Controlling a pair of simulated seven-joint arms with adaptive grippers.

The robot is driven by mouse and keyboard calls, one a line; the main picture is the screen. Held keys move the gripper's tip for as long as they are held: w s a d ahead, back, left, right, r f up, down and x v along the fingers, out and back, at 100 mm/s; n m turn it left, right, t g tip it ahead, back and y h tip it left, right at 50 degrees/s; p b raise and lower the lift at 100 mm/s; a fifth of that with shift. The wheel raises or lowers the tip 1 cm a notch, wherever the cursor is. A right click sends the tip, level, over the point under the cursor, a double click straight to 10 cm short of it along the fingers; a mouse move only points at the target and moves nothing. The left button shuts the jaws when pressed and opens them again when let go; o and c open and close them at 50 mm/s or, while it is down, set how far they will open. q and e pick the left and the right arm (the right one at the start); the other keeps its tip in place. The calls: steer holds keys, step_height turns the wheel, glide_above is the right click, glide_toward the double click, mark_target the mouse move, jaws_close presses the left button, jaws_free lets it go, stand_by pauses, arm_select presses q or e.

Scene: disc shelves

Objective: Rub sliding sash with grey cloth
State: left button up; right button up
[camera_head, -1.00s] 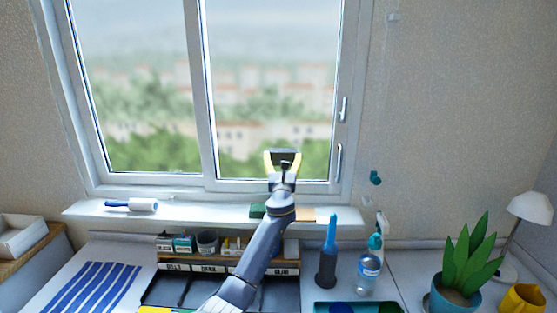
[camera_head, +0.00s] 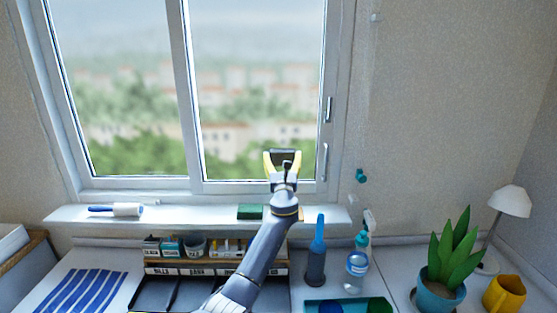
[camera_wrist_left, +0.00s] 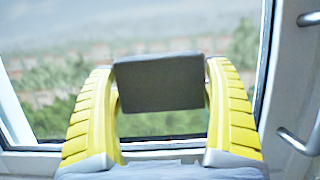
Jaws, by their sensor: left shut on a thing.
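The window's sliding sash (camera_head: 192,120) has a pale frame around a large glass pane, with grey handles (camera_head: 323,160) on its right upright. My left gripper (camera_head: 282,156) is in front of the lower right part of the pane, above the sill. Its yellow fingers are shut on the grey cloth (camera_wrist_left: 160,82), which looks like a dark flat rectangle between the fingertips in the left wrist view. I cannot tell whether the cloth touches the glass. My right gripper is not in view.
On the sill lie a lint roller (camera_head: 126,209) and a green sponge (camera_head: 249,212). The wall right of the window is mostly clear.

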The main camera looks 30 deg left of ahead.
mark_target(273, 160)
arm_select(q)
steer(key=shift+w+d, duration=0.5)
steer(key=shift+d, duration=0.3)
steer(key=shift+w+d, duration=0.45)
steer(key=shift+d, duration=0.3)
steer(key=shift+a, duration=0.2)
steer(key=shift+s+a, duration=0.65)
steer(key=shift+a, duration=0.3)
steer(key=shift+s+a, duration=0.6)
steer(key=shift+a, duration=0.35)
steer(key=shift+s+a, duration=0.65)
steer(key=shift+a, duration=0.3)
steer(key=shift+s+a, duration=0.4)
steer(key=shift+a, duration=0.4)
steer(key=shift+s+a, duration=0.35)
steer(key=shift+a, duration=0.4)
steer(key=shift+s, duration=0.1)
steer(key=shift+s+d, duration=0.5)
steer(key=shift+s, duration=0.35)
steer(key=shift+s+d, duration=0.5)
steer(key=shift+s, duration=0.3)
steer(key=shift+s+d, duration=0.5)
steer(key=shift+s, duration=0.35)
